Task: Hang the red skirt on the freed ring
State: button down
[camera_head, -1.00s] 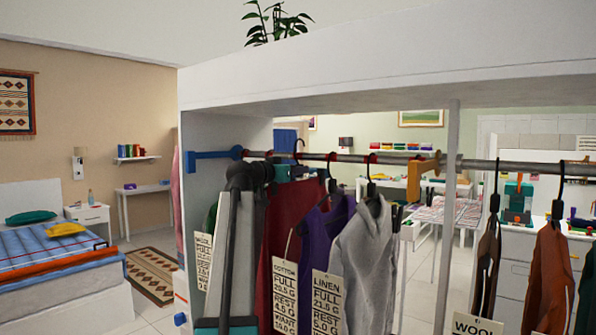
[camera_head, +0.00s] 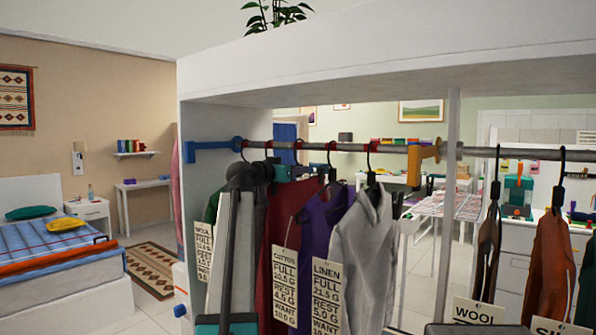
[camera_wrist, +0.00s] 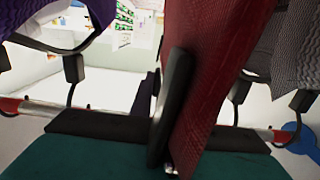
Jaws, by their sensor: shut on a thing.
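My gripper (camera_head: 291,172) is just below the rail at the skirt's top. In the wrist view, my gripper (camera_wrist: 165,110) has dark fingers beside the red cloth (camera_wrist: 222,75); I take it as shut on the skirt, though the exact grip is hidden. Several red rings sit on the rail, one (camera_head: 298,144) above my gripper. Whether the skirt's hook rests on it is unclear.
A blue bracket (camera_head: 210,147) and an orange bracket (camera_head: 424,165) flank this group. A white post (camera_head: 449,205) separates it from further garments such as an orange one (camera_head: 549,265).

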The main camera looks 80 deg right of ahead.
jog(key=shift+f+b, duration=0.35)
jog(key=shift+f, duration=0.15)
dwell(0.9)
jog(key=c, duration=1.6)
grip_release()
jog(key=shift+a, duration=0.1)
jog(key=v, duration=1.3)
jog(key=shift+w+a, duration=0.2)
jog(key=shift+a, duration=0.15)
jog(key=shift+r, duration=0.1)
